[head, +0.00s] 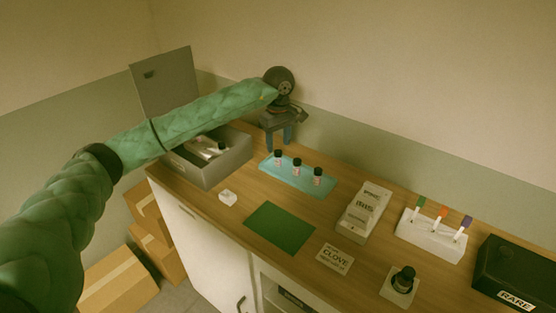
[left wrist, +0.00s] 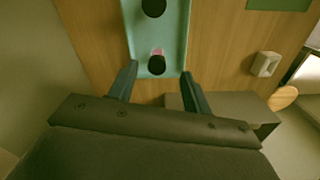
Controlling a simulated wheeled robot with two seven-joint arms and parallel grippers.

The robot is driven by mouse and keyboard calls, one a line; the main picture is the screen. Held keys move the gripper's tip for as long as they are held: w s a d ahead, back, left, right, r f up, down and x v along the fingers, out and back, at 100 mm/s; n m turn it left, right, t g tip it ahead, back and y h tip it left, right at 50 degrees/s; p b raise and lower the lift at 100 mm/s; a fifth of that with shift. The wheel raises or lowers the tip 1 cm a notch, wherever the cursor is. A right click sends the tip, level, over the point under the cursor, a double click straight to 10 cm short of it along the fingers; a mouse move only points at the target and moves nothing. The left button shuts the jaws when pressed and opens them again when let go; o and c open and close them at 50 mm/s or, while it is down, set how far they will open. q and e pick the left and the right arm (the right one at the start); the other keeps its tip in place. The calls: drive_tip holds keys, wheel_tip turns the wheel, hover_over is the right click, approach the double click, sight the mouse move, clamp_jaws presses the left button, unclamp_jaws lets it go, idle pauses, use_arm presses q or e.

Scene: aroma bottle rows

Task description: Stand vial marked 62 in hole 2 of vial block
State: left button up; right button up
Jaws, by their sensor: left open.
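Three small vials with black caps and pinkish labels stand in a row on a pale blue tray (head: 300,184): a left one (head: 278,157), a middle one (head: 297,167) and a right one (head: 317,176). Their numbers are too small to read. My left gripper (head: 279,140) is open, pointing down behind the tray's left end. In the left wrist view its fingertips (left wrist: 158,75) are on either side of the nearest vial's cap (left wrist: 156,65), without visible contact. I cannot surely identify the vial block; a pale long block labelled IRIS (head: 364,212) stands right of the tray. My right gripper is out of view.
An open grey box (head: 222,165) stands at left. A green mat (head: 280,228), a small white block (head: 228,198) and a CLOVE card (head: 335,259) lie in front.

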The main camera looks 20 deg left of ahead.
sight(278, 151)
use_arm(q)
drive_tip(key=f, duration=0.5)
drive_tip(key=shift+w+a, duration=0.1)
drive_tip(key=shift+w, duration=0.2)
drive_tip(key=shift+r, duration=0.1)
drive_tip(key=c, duration=1)
